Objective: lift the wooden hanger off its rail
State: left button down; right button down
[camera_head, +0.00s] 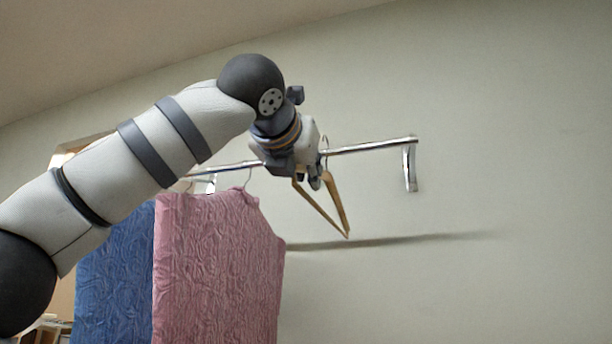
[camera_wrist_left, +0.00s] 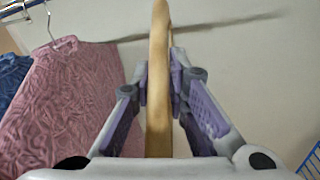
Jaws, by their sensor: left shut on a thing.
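The wooden hanger (camera_head: 339,205) is a pale brown bar shape, below the chrome rail (camera_head: 370,147) in the head view. A thin hook curve shows at the rail just above my gripper; I cannot tell whether it rests on the rail. My left gripper (camera_head: 314,178) is shut on the hanger, close under the rail, and hides part of it. In the left wrist view the hanger (camera_wrist_left: 158,80) runs upright between the purple-padded fingers of my left gripper (camera_wrist_left: 160,85). My right gripper is not in view.
The pink towel's hanger hook (camera_wrist_left: 62,42) shows in the left wrist view. A rail end bracket (camera_head: 410,170) stands at the right. The wall right of the hanger is bare.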

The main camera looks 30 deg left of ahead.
pick_arm(q)
jog(key=shift+s+r, duration=0.15)
jog(key=shift+d+x, duration=0.2)
jog(key=shift+x, duration=2.1)
